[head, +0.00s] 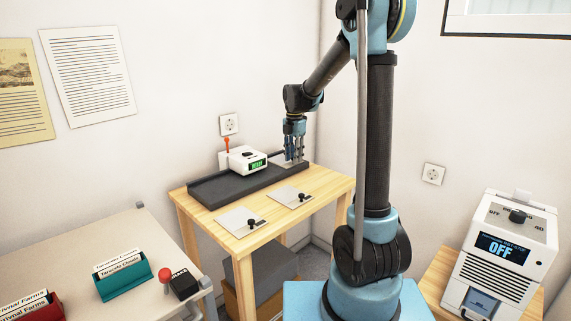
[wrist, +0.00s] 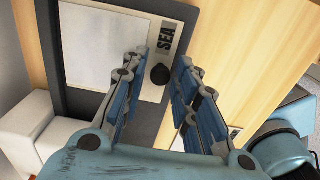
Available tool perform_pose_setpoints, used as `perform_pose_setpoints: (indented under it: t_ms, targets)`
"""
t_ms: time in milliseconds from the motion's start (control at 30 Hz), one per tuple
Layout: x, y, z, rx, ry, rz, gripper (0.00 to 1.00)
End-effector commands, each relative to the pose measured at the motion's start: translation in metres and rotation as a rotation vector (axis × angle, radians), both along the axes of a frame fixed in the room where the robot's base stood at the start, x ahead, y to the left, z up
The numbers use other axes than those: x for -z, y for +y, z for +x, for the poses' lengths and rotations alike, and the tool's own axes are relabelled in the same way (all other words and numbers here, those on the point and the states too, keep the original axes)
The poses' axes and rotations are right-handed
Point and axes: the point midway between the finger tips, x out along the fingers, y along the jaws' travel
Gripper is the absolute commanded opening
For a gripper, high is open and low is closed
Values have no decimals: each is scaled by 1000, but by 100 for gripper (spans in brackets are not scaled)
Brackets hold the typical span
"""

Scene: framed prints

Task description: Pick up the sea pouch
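The sea pouch (wrist: 105,48) is a flat pale square with a grey strip that reads SEA and a round black knob (wrist: 160,74). It lies on the dark tray (wrist: 60,85). In the head view a part of the pouch (head: 283,162) shows at the tray's right end, behind my fingers. My gripper (wrist: 162,58) is open, pointing down, with one finger on each side of the knob in the wrist view. I see gaps between fingers and knob. In the head view my gripper (head: 294,158) is low over the pouch.
A white device with a green display (head: 243,160) sits on the tray, left of my gripper. Two similar flat pouches (head: 240,220) (head: 291,196) lie on the wooden table (head: 275,221) in front. The wall is close behind.

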Motion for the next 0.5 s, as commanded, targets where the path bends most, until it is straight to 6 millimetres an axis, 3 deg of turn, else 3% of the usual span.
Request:
perform_pose_setpoints:
  t_ms: [100,500]
  targets:
    - [0,0,0,0,0,0,0]
    - [-2,0,0,0,0,0,0]
